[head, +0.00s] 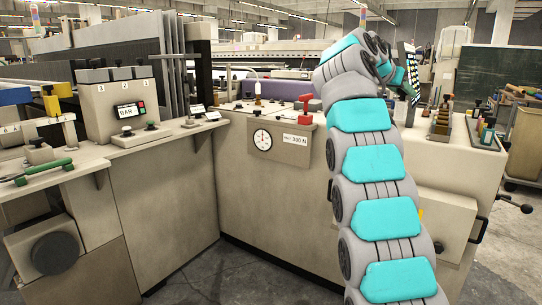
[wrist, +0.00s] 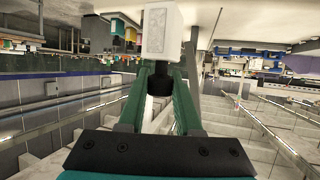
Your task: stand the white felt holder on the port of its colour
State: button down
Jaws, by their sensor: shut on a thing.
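My gripper (wrist: 160,85) shows in the wrist view with its two green fingers closed on the dark, round end of a white block. The white block (wrist: 163,32), which looks like the white felt holder, sticks out beyond the fingertips with a faint raised pattern on its face. In the head view my arm bends away over the machine at the right, and the gripper and holder are hidden behind it. I cannot make out a port of the holder's colour in either view.
A bench (head: 150,140) with a BAR display stands at the left. A dial gauge (head: 262,139) and a red block (head: 305,108) are on the middle machine. Small coloured bottles (head: 487,132) stand in a tray at the right.

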jog(key=shift+w+a, duration=0.2)
jog(key=shift+w, duration=0.25)
jog(key=shift+w+a+f+n+t+y, duration=0.2)
jog(key=shift+w+a+n+t+y, duration=0.1)
jog(key=shift+w, duration=0.25)
jog(key=shift+w+a+f, duration=0.15)
jog(key=shift+a+f, duration=0.05)
jog(key=shift+f, duration=0.05)
jog(key=shift+w+t, duration=0.3)
jog(key=shift+w, duration=0.05)
dwell(0.4)
